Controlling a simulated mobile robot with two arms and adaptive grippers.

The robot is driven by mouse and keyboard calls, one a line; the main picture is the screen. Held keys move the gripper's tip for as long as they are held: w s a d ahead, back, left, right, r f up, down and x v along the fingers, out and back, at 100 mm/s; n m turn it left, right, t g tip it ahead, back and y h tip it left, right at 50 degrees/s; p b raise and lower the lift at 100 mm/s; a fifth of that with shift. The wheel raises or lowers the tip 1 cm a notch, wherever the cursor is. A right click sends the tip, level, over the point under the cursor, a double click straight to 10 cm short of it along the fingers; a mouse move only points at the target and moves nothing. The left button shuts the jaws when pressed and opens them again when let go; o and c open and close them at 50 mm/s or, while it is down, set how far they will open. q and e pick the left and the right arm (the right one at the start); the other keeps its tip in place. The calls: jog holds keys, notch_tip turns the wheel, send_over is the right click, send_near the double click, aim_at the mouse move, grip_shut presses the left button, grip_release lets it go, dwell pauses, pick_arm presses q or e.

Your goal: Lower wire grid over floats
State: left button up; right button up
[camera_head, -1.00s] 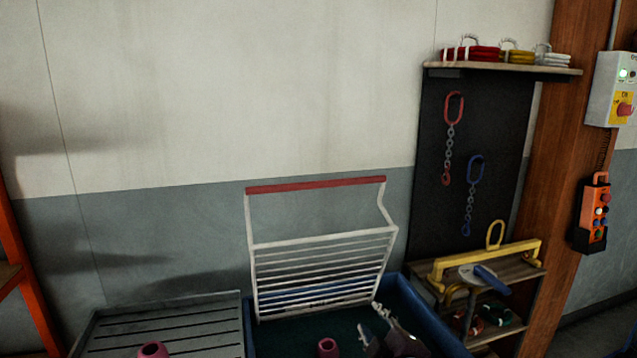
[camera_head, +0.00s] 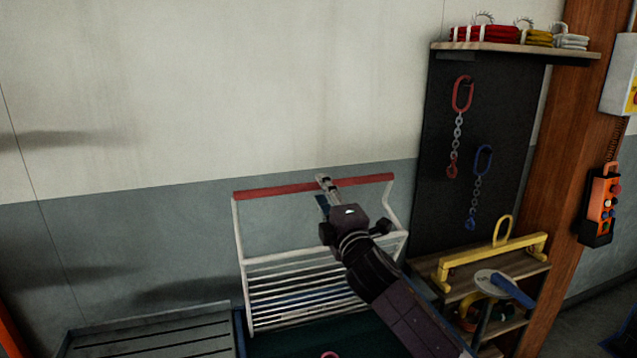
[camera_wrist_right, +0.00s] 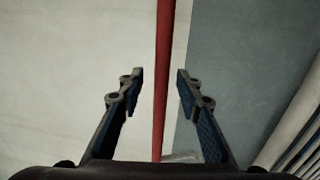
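The white wire grid (camera_head: 262,282) stands tilted up at the back of a blue tub (camera_head: 240,335), with its red handle bar (camera_head: 270,192) at the top. My right gripper (camera_head: 324,185) is at the handle, a little right of its middle. In the right wrist view the gripper (camera_wrist_right: 160,75) is open, and the red bar (camera_wrist_right: 164,40) runs between its two fingers with gaps on both sides. One pink float (camera_head: 330,354) barely shows at the bottom edge; any other floats are out of view. My left gripper is not in view.
A grey slatted tray (camera_head: 150,343) is left of the tub. A wooden shelf unit (camera_head: 535,268) with a yellow lifting beam (camera_head: 490,256) stands at the right. Red and blue chains hang on a dark board (camera_head: 425,170). The wall above the handle is bare.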

aim_at(319, 186)
jog(key=x, duration=0.2)
jog(key=shift+w+a+f, duration=0.1)
jog(key=shift+w, duration=0.2)
jog(key=shift+w+a, duration=0.1)
jog(key=shift+w, duration=0.45)
jog(key=shift+c, duration=1.8)
grip_shut()
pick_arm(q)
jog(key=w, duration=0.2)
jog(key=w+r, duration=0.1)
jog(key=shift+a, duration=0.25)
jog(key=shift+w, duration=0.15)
